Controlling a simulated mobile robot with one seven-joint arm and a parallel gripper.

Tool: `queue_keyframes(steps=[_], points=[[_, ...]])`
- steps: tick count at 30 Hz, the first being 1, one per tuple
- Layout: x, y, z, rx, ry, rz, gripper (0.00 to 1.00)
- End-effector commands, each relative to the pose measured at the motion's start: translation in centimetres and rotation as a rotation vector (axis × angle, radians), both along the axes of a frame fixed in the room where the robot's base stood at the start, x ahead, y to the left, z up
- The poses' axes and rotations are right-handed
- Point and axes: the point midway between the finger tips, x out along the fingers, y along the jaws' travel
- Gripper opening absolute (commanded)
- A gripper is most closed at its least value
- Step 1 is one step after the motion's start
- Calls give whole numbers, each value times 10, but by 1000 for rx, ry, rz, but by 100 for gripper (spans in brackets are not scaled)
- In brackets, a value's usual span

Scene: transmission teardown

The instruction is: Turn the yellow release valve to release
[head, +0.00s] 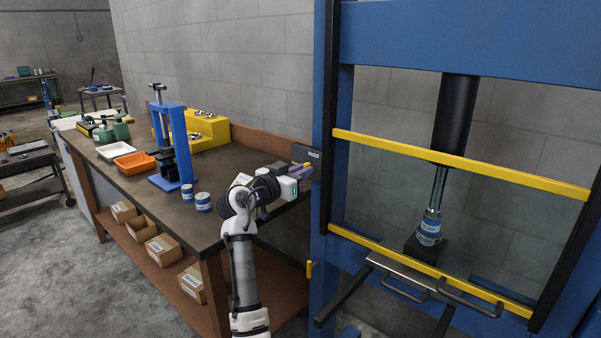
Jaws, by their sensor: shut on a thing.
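The yellow release valve (307,165) is a small yellow piece just below a dark box (305,153) on the blue press frame's left side. The box has small white lettering that seems to read HOLD. The valve's exact angle is too small to tell.
The blue press (322,120) has yellow guard bars (440,160) and a black ram (457,110) above a blue-white part (429,228). Left of it, a workbench (160,205) holds cans (203,202), a small blue press (180,145) and an orange tray (134,162).

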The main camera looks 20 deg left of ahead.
Motion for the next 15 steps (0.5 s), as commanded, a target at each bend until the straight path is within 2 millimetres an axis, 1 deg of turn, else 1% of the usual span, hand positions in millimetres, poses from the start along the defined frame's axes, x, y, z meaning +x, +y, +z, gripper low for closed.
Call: queue_keyframes(steps=[8, 15], points=[[0, 0, 0, -55, 20, -2, 0], [1, 2, 1, -205, 74, -1, 0]])
